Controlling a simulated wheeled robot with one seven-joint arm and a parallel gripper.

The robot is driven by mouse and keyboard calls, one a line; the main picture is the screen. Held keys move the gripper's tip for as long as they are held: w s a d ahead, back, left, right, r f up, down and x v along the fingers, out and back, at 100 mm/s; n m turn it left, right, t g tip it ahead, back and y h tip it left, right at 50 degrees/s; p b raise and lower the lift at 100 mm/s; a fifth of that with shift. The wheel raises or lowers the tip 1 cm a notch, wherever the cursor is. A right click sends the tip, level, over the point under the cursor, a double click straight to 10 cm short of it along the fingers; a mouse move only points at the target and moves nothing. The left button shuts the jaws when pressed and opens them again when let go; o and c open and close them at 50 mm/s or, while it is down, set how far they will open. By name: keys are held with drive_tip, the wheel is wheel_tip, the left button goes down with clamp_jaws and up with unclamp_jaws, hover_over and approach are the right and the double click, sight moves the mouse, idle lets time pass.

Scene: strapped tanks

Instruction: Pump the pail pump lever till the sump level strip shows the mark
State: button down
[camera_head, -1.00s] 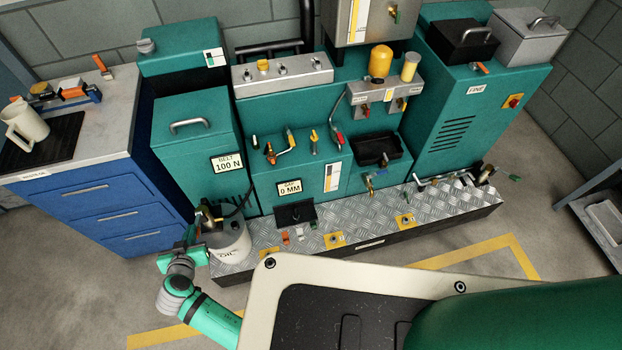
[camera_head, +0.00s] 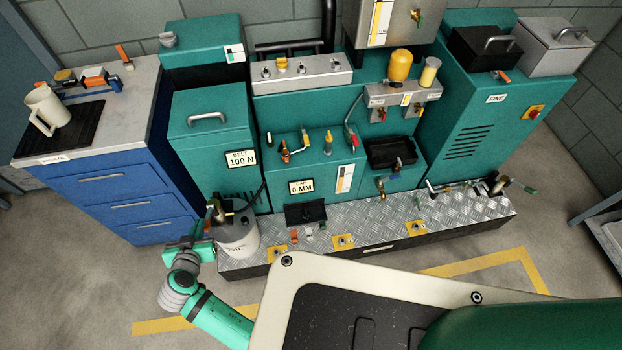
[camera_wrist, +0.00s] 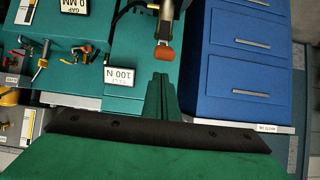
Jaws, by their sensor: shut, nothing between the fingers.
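The white pail (camera_head: 238,242) lettered OIL stands at the left end of the tread-plate platform. Its pump (camera_head: 222,216) rises from the top. In the wrist view the pump lever (camera_wrist: 163,52) ends in an orange grip just beyond my fingertips, seemingly apart from them. My gripper (camera_wrist: 160,82) is shut and empty. In the head view my gripper (camera_head: 206,240) is at the pail's left side, partly hiding it. A level strip (camera_head: 345,178), white and amber with a dark part, is on the low green tank front. Its exact level is too small to read.
Another strip (camera_head: 380,22) is on the grey upper tank. The blue drawer cabinet (camera_head: 120,195) stands left of the pail with a mug (camera_head: 47,110) on top. The green BELT box (camera_head: 212,135) is behind the pail. Open floor lies in front of the cabinet.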

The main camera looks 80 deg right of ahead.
drive_tip(key=shift+v, duration=2.05)
drive_tip(key=s+a+f+n+t+y, duration=0.3)
drive_tip(key=s+a+n, duration=0.25)
drive_tip(key=a, duration=0.35)
drive_tip(key=s+a+f+n+t+y, duration=0.35)
drive_tip(key=s+a, duration=0.25)
drive_tip(key=a, duration=0.4)
drive_tip(key=s+a+r+n+t+y, duration=0.2)
drive_tip(key=s+a+r, duration=0.3)
drive_tip(key=s+r, duration=0.3)
drive_tip(key=s+a+r+n+t+y, duration=0.2)
drive_tip(key=s+a+r, duration=0.2)
drive_tip(key=s+r, duration=0.3)
drive_tip(key=shift+s+a+r+n, duration=0.3)
drive_tip(key=shift+s+a+r, duration=0.05)
drive_tip(key=shift+s+a, duration=0.1)
drive_tip(key=shift+t, duration=0.25)
